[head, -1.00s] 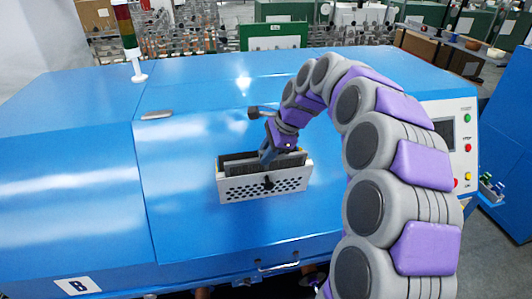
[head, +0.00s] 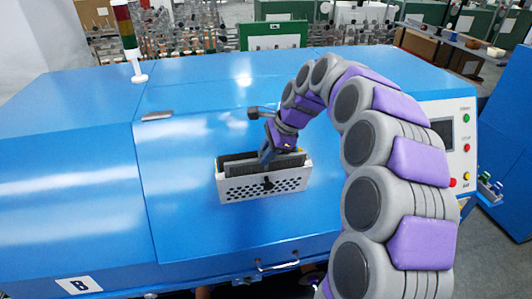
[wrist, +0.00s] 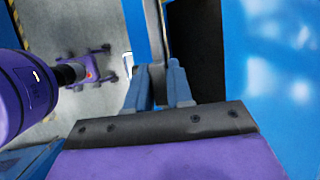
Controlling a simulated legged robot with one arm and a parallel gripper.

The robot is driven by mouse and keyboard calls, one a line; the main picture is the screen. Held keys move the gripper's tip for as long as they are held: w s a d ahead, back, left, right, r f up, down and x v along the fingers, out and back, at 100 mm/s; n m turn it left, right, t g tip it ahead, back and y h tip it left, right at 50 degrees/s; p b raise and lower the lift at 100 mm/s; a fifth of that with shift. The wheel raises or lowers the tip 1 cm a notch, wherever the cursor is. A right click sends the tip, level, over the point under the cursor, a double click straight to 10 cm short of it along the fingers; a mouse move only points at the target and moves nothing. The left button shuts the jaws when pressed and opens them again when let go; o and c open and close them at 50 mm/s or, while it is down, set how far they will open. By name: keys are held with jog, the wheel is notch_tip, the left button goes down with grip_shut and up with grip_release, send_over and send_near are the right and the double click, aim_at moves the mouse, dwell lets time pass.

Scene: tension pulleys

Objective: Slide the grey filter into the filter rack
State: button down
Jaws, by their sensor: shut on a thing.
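The filter rack (head: 265,187) is a white metal box with a perforated front and a black knob, on the sloping blue face of the machine. The grey filter (head: 240,166) is a dark flat panel whose top edge shows just above the rack's front wall; its lower part is hidden. My gripper (head: 266,157) points down at the top of the rack, shut on the filter's upper edge. In the wrist view the two blue fingers (wrist: 161,86) stand close together. A dark area lies just beyond them; I cannot tell how deep the filter sits.
The blue machine (head: 75,190) fills most of the view. A metal handle (head: 277,265) is on its lower front edge, and a signal tower (head: 127,35) stands on top at the back left. A control panel (head: 453,140) is behind my arm at the right.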

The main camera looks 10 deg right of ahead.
jog(key=shift+s+r+p, duration=0.25)
jog(key=shift+r+p, duration=0.35)
jog(key=shift+r, duration=0.4)
jog(key=shift+s+r+p, duration=0.2)
jog(key=shift+r+p, duration=0.35)
jog(key=shift+r, duration=0.4)
jog(key=shift+r+p, duration=0.1)
jog(key=shift+p, duration=0.25)
jog(key=shift+s+r+p, duration=0.2)
jog(key=shift+r+p, duration=0.4)
jog(key=shift+r, duration=0.35)
jog(key=shift+s+r+p, duration=0.2)
jog(key=shift+r+p, duration=0.35)
jog(key=shift+r, duration=0.45)
jog(key=shift+s+r+p, duration=0.2)
jog(key=shift+r+p, duration=0.35)
jog(key=shift+r, duration=0.2)
jog(key=shift+s+r+p, duration=0.15)
jog(key=shift+r+p, duration=0.35)
jog(key=shift+r, duration=0.2)
